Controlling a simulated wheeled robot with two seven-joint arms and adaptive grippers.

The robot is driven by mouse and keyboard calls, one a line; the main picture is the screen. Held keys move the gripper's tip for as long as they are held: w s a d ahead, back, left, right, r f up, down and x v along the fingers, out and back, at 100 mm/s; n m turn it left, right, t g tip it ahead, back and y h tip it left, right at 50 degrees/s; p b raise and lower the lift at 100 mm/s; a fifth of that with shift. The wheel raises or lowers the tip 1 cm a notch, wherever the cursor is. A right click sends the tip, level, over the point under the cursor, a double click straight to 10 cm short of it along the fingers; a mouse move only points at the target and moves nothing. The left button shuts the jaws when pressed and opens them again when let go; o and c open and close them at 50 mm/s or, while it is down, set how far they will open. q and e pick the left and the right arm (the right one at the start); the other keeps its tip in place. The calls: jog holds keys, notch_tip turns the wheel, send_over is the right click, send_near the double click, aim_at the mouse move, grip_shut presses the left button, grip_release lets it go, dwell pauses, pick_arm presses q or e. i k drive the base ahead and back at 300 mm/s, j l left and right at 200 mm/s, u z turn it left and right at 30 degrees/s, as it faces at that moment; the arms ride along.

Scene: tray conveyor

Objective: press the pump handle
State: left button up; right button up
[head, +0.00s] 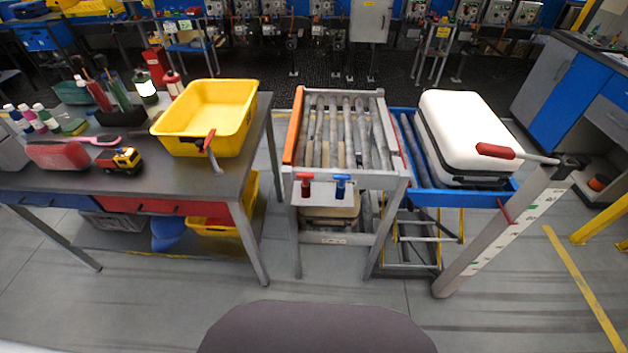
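A lever with a red grip (496,151) sticks out to the left from the top of a tilted grey post (510,225) at the right. It looks like the pump handle. Its bar runs nearly level, dropping slightly toward the dark pivot on the post, and the grip overlaps the white case in the picture. The post carries a pale scale with green marks. Neither of my grippers shows in the head view, and nothing is touching the handle.
A white case (465,128) lies on the blue roller frame (455,198) behind the handle. A roller conveyor (392,182) with red and blue knobs stands at the centre. A cluttered table (60,180) with a yellow bin (248,118) is at the left. The front floor is clear.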

aim_at(496, 151)
jog(key=z, duration=1.3)
